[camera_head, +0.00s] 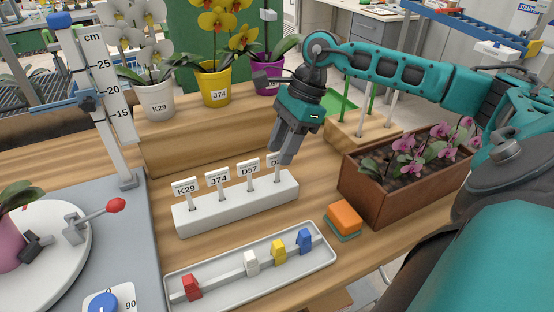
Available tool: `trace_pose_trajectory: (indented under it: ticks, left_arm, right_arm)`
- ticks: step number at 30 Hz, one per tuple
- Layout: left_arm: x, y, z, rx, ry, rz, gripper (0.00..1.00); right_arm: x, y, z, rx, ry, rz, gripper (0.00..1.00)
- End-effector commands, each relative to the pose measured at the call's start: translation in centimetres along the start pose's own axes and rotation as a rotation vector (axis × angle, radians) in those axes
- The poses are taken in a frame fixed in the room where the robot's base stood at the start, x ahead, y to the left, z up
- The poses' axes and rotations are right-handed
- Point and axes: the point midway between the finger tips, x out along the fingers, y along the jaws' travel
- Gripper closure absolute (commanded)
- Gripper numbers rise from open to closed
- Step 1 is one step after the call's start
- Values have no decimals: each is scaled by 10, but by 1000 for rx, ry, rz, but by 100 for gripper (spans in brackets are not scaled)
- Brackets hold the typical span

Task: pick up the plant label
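Several white plant labels stand upright in a white rack (240,208) on the wooden bench. From left to right they are K29 (185,187), J74 (217,180), D57 (248,169) and a fourth label (277,174) that is partly hidden. My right gripper (281,161) points down at the rack's right end, in front of the fourth label's top right part. Its two grey fingers look close together. Whether they touch or hold the label cannot be told. My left gripper is not in view.
A tray (325,264) of coloured clips lies in front of the rack. An orange-and-green sponge (343,219) and a brown orchid planter (405,199) stand to the right. Potted orchids, including a yellow pot (214,82), stand on the wooden step behind. A measuring stand (105,90) rises at left.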

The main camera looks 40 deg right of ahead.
Motion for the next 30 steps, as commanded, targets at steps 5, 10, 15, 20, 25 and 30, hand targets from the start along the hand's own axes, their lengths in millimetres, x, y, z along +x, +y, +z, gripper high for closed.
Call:
trace_pose_trajectory:
  ticks: [5, 10, 15, 20, 25, 30]
  left_arm:
    - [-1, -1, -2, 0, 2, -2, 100]
    - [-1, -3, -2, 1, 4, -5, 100]
    - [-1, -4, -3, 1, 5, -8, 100]
    - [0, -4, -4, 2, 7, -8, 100]
    - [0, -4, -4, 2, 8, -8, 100]
    - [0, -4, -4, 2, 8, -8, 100]
  right_arm:
    - [16, -1, -1, 0, -1, 3, 62]
    - [42, -2, -2, 1, -1, 3, 62]
    - [52, -2, -2, 0, 0, 0, 62]
    - [52, -2, -2, 1, 0, 0, 64]
    - [52, -2, -2, 0, 0, 0, 80]
    - [51, -2, -2, 0, 0, 0, 96]
